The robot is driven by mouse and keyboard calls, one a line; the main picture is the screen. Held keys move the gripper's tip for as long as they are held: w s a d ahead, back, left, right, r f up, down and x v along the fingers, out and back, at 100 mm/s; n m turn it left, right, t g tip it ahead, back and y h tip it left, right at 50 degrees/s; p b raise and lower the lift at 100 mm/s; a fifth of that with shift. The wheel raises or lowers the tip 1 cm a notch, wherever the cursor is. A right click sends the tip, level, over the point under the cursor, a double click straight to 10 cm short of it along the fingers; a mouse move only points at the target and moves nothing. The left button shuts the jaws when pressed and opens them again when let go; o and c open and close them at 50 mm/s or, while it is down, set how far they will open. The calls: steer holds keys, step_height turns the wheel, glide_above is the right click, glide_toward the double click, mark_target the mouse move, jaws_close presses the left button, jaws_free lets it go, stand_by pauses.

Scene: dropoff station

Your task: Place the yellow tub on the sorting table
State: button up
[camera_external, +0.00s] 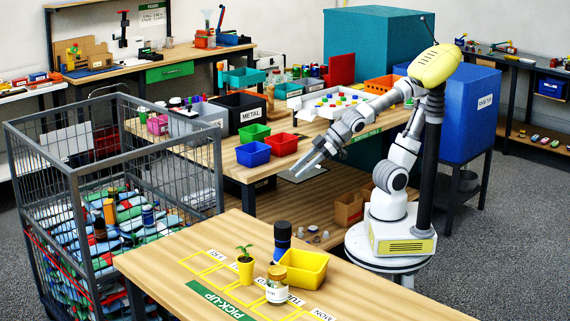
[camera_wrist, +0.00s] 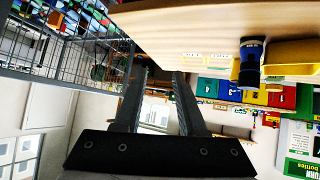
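The yellow tub (camera_external: 303,268) is an open rectangular bin on the pick-up table (camera_external: 180,255), near its back edge. It also shows at the right edge of the wrist view (camera_wrist: 292,58), partly cut off. The sorting table (camera_external: 232,163) stands behind, carrying several bins, with a green label on its edge. My gripper (camera_external: 299,173) is in the air by the front edge of the sorting table, away from the tub. In the wrist view its two fingers (camera_wrist: 164,76) are apart with nothing between them.
Blue (camera_external: 253,154), green (camera_external: 254,133) and red (camera_external: 283,144) bins sit on the sorting table. A wire cage (camera_external: 70,190) stands left.

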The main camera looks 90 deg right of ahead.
steer(key=s+a+f+n+g+y+b, duration=0.2)
steer(key=s+a+f+n+y+b, duration=0.25)
steer(key=a, duration=0.65)
steer(key=s+a+f+n+g+y+b, duration=0.2)
steer(key=s+a+n+y, duration=0.4)
steer(key=a, duration=0.6)
steer(key=shift+m+g+h, duration=0.3)
steer(key=shift+m+h, duration=0.05)
steer(key=shift+m, duration=0.6)
steer(key=p+x, duration=0.3)
steer(key=p, duration=0.1)
steer(key=p+x, duration=0.3)
steer(key=p, duration=0.1)
steer(key=shift+s+a+r+p, duration=0.15)
steer(key=shift+a+p, duration=0.25)
steer(key=x, duration=0.2)
steer(key=b+x, duration=0.1)
steer(key=x, duration=0.1)
steer(key=shift+a+f, duration=0.2)
steer(key=shift+f, duration=0.2)
steer(key=shift+b+x, duration=0.5)
steer(key=shift+x, duration=2.4)
steer(key=shift+r, duration=0.15)
steer(key=shift+c, duration=0.3)
jaws_close()
